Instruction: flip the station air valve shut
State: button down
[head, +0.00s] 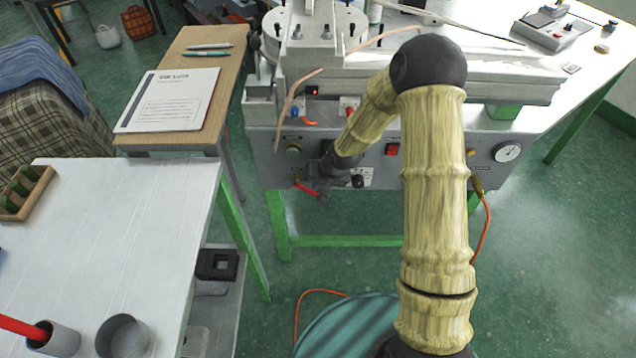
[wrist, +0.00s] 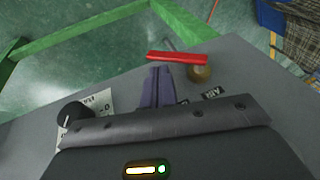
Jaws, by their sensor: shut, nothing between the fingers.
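The air valve's red lever (wrist: 178,57) lies across the wrist view, just beyond my fingertips, beside a brass round fitting (wrist: 200,74) and a small "AIR" label (wrist: 213,92). In the head view the red lever (head: 304,188) shows low at the left of the grey station panel, slanting down to the right. My gripper (wrist: 158,72) is shut and empty, its tips close to the lever's left part; I cannot tell whether they touch it. In the head view my gripper (head: 322,192) is at the lever's right end, partly hidden by my wrist.
A black knob (wrist: 74,114) on a white label sits left of my fingers in the wrist view. The panel (head: 435,165) also carries a red switch (head: 392,149) and a pressure gauge (head: 508,152). A wooden bench (head: 190,75) stands to the left. Green frame legs stand below.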

jog(key=shift+r, duration=0.1)
jog(key=d+p+v, duration=0.2)
jog(key=p+v, duration=0.3)
jog(key=v, duration=0.8)
jog(key=shift+w, duration=0.35)
jog(key=shift+d, duration=0.1)
jog(key=shift+h, duration=0.3)
jog(key=a+f+b, duration=0.1)
jog(key=b, duration=0.1)
jog(key=a+f+b, duration=0.1)
jog(key=b, duration=0.1)
jog(key=a+f+b, duration=0.1)
jog(key=a+b, duration=0.1)
jog(key=shift+w+f, duration=0.3)
jog(key=shift+f, duration=0.1)
